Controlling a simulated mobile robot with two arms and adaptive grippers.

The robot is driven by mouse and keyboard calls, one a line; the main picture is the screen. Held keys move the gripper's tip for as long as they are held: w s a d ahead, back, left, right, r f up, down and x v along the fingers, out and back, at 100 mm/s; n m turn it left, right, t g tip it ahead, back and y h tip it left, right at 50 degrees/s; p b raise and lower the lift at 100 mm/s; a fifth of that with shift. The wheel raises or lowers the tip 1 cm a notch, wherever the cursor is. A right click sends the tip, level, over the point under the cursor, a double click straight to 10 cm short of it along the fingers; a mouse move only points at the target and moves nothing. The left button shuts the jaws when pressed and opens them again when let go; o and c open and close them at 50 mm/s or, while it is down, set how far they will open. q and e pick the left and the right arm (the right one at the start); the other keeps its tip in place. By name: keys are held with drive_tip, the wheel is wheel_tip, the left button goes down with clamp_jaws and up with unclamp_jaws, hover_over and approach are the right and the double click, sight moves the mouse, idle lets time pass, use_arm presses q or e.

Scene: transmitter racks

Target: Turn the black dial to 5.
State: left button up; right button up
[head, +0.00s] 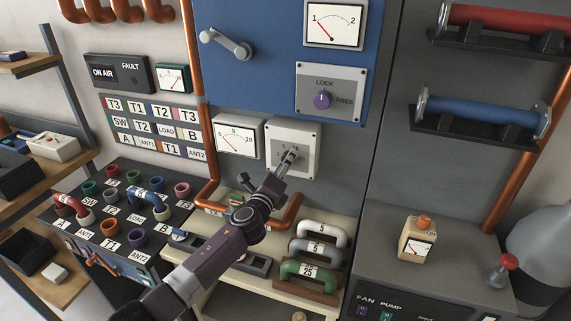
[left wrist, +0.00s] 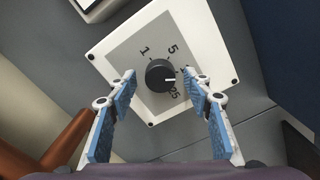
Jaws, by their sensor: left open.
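The black dial (left wrist: 160,75) sits on a grey and white square plate (left wrist: 122,52) marked 1, 5 and 25. Its white mark points right in the left wrist view, between the 5 and the 25, nearer the 25. My left gripper (left wrist: 159,78) is open, with one blue-padded finger on each side of the dial and a gap showing on both sides. I cannot tell how far the tips are from the plate. In the head view my left gripper (head: 288,157) is in front of the plate (head: 309,135) and hides most of the dial. My right gripper is not in view.
A 0-to-10 meter (head: 236,139) is left of the plate. Copper pipe (head: 290,215) runs below it. A shelf under the arm holds white, grey and green handled plugs (head: 310,272). A purple lock knob (head: 322,99) is above. A colored socket panel (head: 120,215) stands left.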

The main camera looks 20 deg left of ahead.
use_arm(q)
drive_tip(key=c, duration=1.1)
drive_tip(key=shift+c, duration=0.2)
drive_tip(key=shift+n, duration=0.4)
drive_tip(key=n+b, duration=0.2)
drive_tip(key=n, duration=0.9)
